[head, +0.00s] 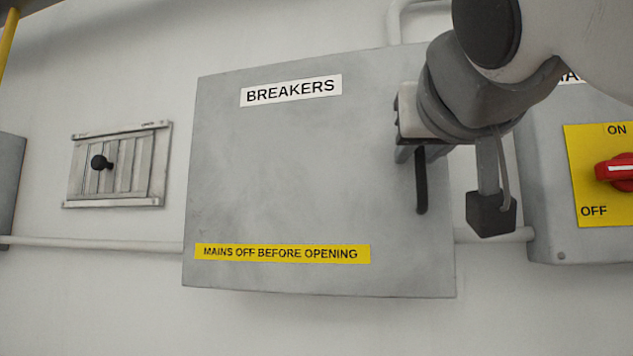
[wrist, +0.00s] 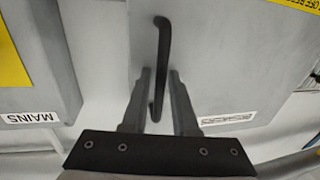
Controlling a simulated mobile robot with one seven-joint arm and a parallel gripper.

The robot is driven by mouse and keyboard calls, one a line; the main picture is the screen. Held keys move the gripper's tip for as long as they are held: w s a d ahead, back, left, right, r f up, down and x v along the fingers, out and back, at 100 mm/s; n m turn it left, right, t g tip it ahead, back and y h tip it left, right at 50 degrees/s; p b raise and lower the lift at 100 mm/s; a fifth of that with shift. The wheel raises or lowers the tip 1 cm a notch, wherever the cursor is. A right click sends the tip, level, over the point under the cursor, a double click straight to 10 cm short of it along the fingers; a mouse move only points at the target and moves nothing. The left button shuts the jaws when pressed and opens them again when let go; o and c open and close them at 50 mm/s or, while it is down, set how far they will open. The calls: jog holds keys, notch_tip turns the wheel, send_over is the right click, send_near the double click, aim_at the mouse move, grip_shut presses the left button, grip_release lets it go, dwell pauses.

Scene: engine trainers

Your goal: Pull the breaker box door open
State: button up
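The breaker box (head: 300,180) is a grey wall box with a "BREAKERS" label and a yellow "MAINS OFF BEFORE OPENING" strip. Its door looks closed. A black vertical bar handle (head: 421,190) is on the door's right side; it also shows in the wrist view (wrist: 161,45). My gripper (head: 416,153) is at the handle's upper part. In the wrist view, the fingers of my gripper (wrist: 160,73) are apart, one on each side of the handle, with a small gap visible on both sides. My wrist hides the handle's top in the head view.
The mains box (head: 545,190), with a yellow plate (head: 590,190) and a red switch (head: 616,172), stands close on the right. A slatted vent (head: 130,175) with a black knob (head: 100,162) is on the left wall. Pipes (head: 100,244) run along the wall.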

jog(key=shift+s, duration=0.1)
jog(key=shift+c, duration=0.2)
grip_shut()
dwell(1.2)
